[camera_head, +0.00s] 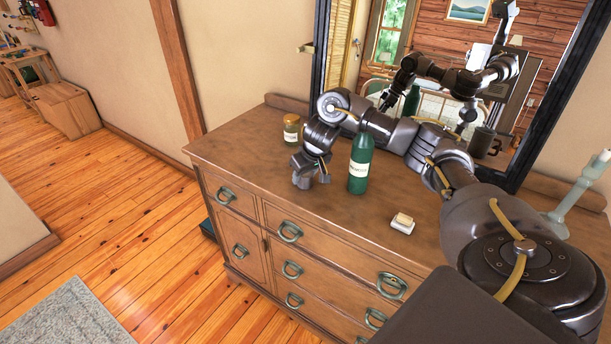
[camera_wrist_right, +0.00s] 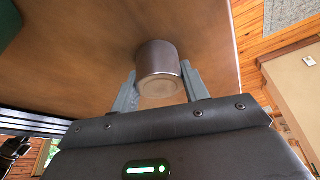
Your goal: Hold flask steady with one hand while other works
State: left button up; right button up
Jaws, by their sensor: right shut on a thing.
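A small silver-grey metal cylinder, which I take to be the flask, shows in the right wrist view (camera_wrist_right: 158,62). It is between the two fingers of my right gripper (camera_wrist_right: 158,88), one finger on each side, with a round end facing the camera. In the head view my right gripper (camera_head: 309,180) is low over the dresser top, left of the green bottle, and mostly hides the cylinder. That gripper is shut on it. I cannot tell whether the cylinder touches the dresser top. My left gripper is not in view.
The green bottle (camera_head: 360,165) stands upright close to the right gripper. A small jar with an orange lid (camera_head: 291,129) is behind it. A white dish with a yellowish block (camera_head: 402,225) lies near the front edge of the wooden dresser (camera_head: 250,160). A dark-framed mirror (camera_head: 318,60) stands behind.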

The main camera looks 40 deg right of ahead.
jog(key=shift+r, duration=0.6)
notch_tip(320, 180, up, 3)
jog(key=shift+a+r+p, duration=0.1)
jog(key=shift+a+p, duration=0.05)
jog(key=shift+p, duration=0.75)
jog(key=s+a+r+p, duration=0.4)
jog(key=s+a+r, duration=0.4)
jog(key=s+a, duration=0.1)
jog(key=shift+s+a+r, duration=0.3)
jog(key=shift+s, duration=0.2)
jog(key=s+a+f+n+y+b, duration=0.1)
jog(key=s+a+f+n, duration=0.1)
jog(key=a, duration=0.4)
jog(key=s+a+f+n+y+b, duration=0.1)
jog(key=s+a+f+n, duration=0.2)
jog(key=a+n, duration=0.2)
jog(key=shift+a+g+y+b, duration=0.3)
jog(key=shift+a+b, duration=0.1)
jog(key=shift+a, duration=0.85)
